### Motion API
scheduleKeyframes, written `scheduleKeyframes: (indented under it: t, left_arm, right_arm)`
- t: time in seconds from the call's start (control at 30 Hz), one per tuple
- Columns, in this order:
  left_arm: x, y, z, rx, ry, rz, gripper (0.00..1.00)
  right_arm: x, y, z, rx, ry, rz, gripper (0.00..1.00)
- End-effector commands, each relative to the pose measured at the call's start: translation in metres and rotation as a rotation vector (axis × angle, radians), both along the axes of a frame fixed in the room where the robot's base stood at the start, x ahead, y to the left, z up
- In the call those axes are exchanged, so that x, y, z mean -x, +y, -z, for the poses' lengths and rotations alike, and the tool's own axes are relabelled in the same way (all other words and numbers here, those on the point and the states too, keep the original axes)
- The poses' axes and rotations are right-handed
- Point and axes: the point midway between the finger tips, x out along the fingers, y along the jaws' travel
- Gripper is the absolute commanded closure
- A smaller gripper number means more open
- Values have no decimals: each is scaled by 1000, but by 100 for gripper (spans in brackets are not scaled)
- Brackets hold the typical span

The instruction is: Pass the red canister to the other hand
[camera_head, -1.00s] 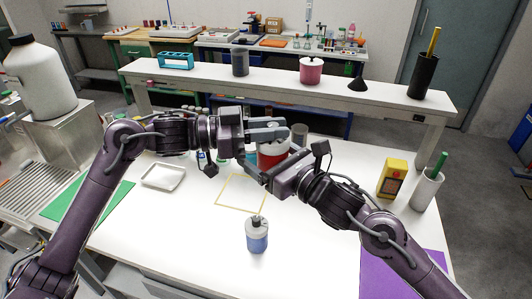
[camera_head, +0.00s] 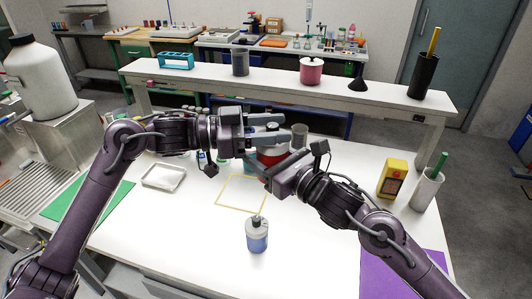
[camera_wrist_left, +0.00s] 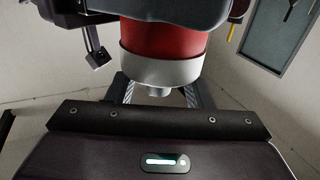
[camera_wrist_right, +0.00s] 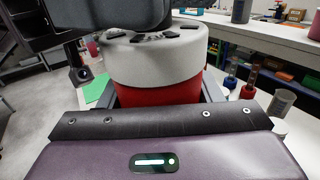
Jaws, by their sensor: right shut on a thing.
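The red canister (camera_head: 271,157) with a pale grey-white end is held up over the white table, between my two grippers. My right gripper (camera_head: 277,166) is shut on it from the lower right; the canister fills the right wrist view (camera_wrist_right: 158,92). My left gripper (camera_head: 270,131) reaches in from the left at the canister's upper part, its fingers apart around it. The left wrist view shows the red body (camera_wrist_left: 165,40) and pale end close ahead. The fingers hide much of the canister in the head view.
A yellow square outline (camera_head: 241,194) and a blue-liquid bottle (camera_head: 257,235) are on the table in front. A white tray (camera_head: 163,177) lies left. A yellow device (camera_head: 392,178) and a grey cup (camera_head: 427,188) stand right. A raised shelf (camera_head: 290,84) runs behind.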

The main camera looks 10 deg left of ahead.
Motion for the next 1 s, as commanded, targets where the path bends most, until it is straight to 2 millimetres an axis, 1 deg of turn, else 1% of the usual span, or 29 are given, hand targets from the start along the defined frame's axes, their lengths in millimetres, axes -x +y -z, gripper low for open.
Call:
scheduleKeyframes:
  t: [0.17,0.27,0.37,0.7,0.83,0.93,1.0]
  left_arm:
    - [0,0,0,-1,0,0,53]
    - [1,6,1,-1,1,-1,53]
    - [5,19,2,-1,3,-3,53]
    - [28,86,2,-3,3,-3,53]
    - [33,104,1,-2,2,-2,53]
    - [36,111,2,-3,2,-1,53]
    - [37,114,5,-9,4,2,53]
  right_arm:
    - [0,0,-1,-1,-1,1,67]
    - [0,0,-1,-1,-1,1,67]
    - [0,0,-1,-1,-1,1,67]
    - [0,0,-1,-1,-1,1,67]
    - [0,0,-1,-1,-1,1,67]
    - [0,0,-1,-1,-1,1,67]
    - [0,0,-1,-1,-1,1,67]
